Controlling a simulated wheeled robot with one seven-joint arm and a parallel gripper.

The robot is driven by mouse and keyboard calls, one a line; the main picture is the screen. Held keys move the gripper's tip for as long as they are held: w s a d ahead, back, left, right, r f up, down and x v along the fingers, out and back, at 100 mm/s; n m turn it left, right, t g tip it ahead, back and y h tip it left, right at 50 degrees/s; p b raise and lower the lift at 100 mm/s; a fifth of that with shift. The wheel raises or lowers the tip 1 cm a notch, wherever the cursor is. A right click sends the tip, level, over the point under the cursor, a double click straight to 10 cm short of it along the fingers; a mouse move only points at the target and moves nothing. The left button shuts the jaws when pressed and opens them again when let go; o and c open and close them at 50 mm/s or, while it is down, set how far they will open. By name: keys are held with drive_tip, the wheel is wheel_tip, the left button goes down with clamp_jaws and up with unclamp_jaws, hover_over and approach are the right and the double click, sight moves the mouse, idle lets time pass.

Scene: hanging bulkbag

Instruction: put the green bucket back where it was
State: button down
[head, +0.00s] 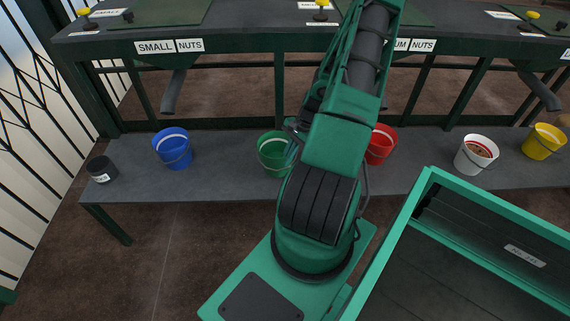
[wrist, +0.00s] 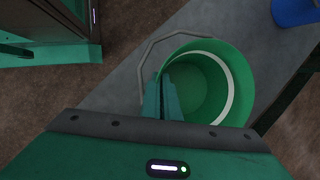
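The green bucket (head: 273,152) is at the dark bench, between the blue and red buckets, and looks upright. My arm hides its right side in the head view. In the wrist view the green bucket (wrist: 213,84) shows its open top and a white band inside. Its wire handle hangs out to the left. My gripper (wrist: 165,98) has its two fingers close together at the bucket's near-left rim, one outside and one inside, and looks shut on the wall. Whether the bucket's base touches the bench is hidden.
The bench (head: 225,185) also holds a blue bucket (head: 173,150), a red bucket (head: 380,145), a white bucket (head: 475,155), a yellow bucket (head: 543,141) and a dark pot (head: 101,170). A chute (head: 174,92) hangs above. A green-rimmed bin (head: 420,200) stands at front right.

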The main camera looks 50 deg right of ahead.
drive_tip(key=shift+f, duration=1.6)
drive_tip(key=c, duration=2)
unclamp_jaws()
drive_tip(key=v, duration=1.1)
drive_tip(key=s+a+r+n+g+h, duration=0.15)
drive_tip(key=a+r+n, duration=0.35)
drive_tip(key=r, duration=0.5)
drive_tip(key=s+a+r+n+g+h, duration=0.1)
drive_tip(key=a+r+n+g+h, duration=0.15)
drive_tip(key=a+r, duration=0.6)
drive_tip(key=s+a+r+n, duration=0.2)
drive_tip(key=s+a+r, duration=0.1)
drive_tip(key=r, duration=0.1)
drive_tip(key=s+a+r+n+t, duration=0.1)
drive_tip(key=s+a+r+n, duration=0.1)
drive_tip(key=s+a+r, duration=0.1)
drive_tip(key=s+a+r+n+t, duration=0.1)
drive_tip(key=s+a+r+n, duration=0.1)
drive_tip(key=s+a+r, duration=0.1)
drive_tip(key=shift+s+a+r, duration=0.2)
drive_tip(key=shift+r, duration=0.25)
drive_tip(key=shift+s+a+r, duration=0.15)
drive_tip(key=shift+a+r, duration=0.05)
drive_tip(key=shift+r, duration=0.25)
